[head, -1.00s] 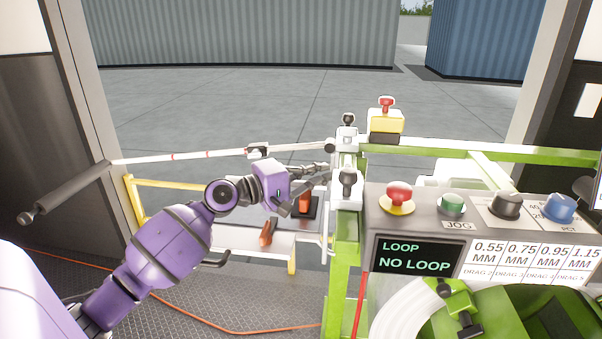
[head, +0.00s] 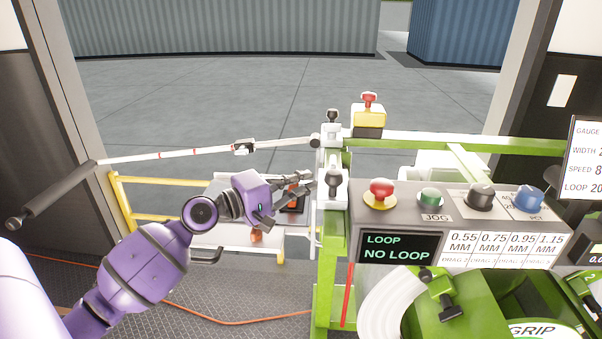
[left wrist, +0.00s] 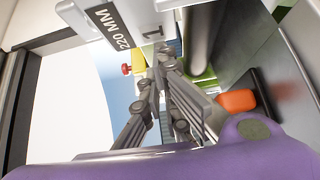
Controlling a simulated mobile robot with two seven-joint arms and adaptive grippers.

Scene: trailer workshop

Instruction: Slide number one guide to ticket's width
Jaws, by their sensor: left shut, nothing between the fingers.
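In the left wrist view, the number one guide (left wrist: 152,22) is a pale block marked "1" at the top centre. A dark "220 MM" label (left wrist: 110,27) sits beside that number. My left gripper (left wrist: 160,75) is shut and empty, its fingertips just below the block's lower edge; whether they touch it I cannot tell. In the head view my left gripper (head: 309,184) reaches right toward a white block with a black knob (head: 334,186) on the green frame. A ticket screen (head: 587,160) at the right edge shows a cut-off WIDTH line. My right gripper is out of view.
A second black-knobbed block (head: 331,130) stands farther along the frame. The control panel (head: 362,212), with a red button (head: 381,190), is to the right. A yellow rail (head: 150,182) and an orange cable (head: 235,322) lie left and below.

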